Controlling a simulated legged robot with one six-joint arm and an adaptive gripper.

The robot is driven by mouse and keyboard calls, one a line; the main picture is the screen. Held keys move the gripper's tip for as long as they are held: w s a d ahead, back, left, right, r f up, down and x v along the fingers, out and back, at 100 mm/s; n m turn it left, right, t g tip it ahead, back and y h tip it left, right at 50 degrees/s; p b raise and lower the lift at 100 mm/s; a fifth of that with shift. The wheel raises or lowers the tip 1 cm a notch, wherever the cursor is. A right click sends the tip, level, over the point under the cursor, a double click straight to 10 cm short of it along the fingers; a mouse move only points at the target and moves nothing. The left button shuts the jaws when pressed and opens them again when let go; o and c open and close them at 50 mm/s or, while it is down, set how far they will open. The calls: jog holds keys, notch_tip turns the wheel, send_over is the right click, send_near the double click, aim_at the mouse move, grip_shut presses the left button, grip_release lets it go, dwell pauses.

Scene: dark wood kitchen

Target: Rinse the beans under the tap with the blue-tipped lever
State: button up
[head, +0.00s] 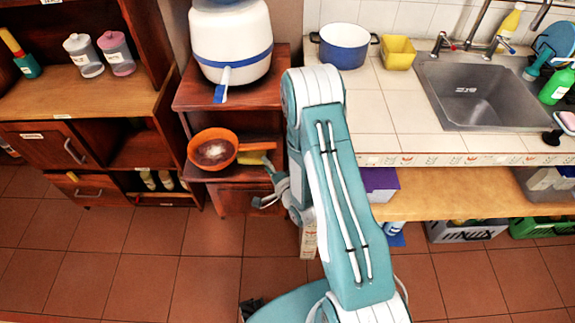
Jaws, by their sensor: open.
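An orange bowl-shaped colander or pan (228,135) with a handle pointing right sits on the open middle shelf of the red-brown stand. Pale contents show in its middle; I cannot tell if they are beans. My gripper (263,184) is open and empty, just below and right of the handle, apart from the pan as far as I can see. At the sink (470,92), one tap (497,44) has a blue-tipped lever, and another tap (440,42) to its left has a red tip. A white water container (230,40) above the pan also has a spout with a blue tip.
A blue-white pot (343,48) and a yellow container (397,52) stand on the tiled counter left of the sink. A green bottle (556,86) stands at its right. Something yellow lies behind the pan's handle. The counter front is clear.

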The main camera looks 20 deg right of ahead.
notch_tip(320, 180, up, 20)
jog(key=d+f+n+g+h, duration=0.1)
jog(key=d+n+g+h, duration=0.1)
jog(key=n+g+h, duration=0.4)
jog(key=s+r+n+g+y, duration=0.1)
jog(key=s+r, duration=0.5)
jog(key=s, duration=0.7)
jog(key=s+a+r+n+g+y, duration=0.1)
jog(key=s+r+n+g, duration=0.3)
jog(key=s, duration=0.9)
notch_tip(320, 180, up, 2)
jog(key=shift+a+r+n, duration=0.1)
jog(key=shift+a+n, duration=0.1)
jog(key=shift+n, duration=1)
jog(key=shift+w, duration=0.1)
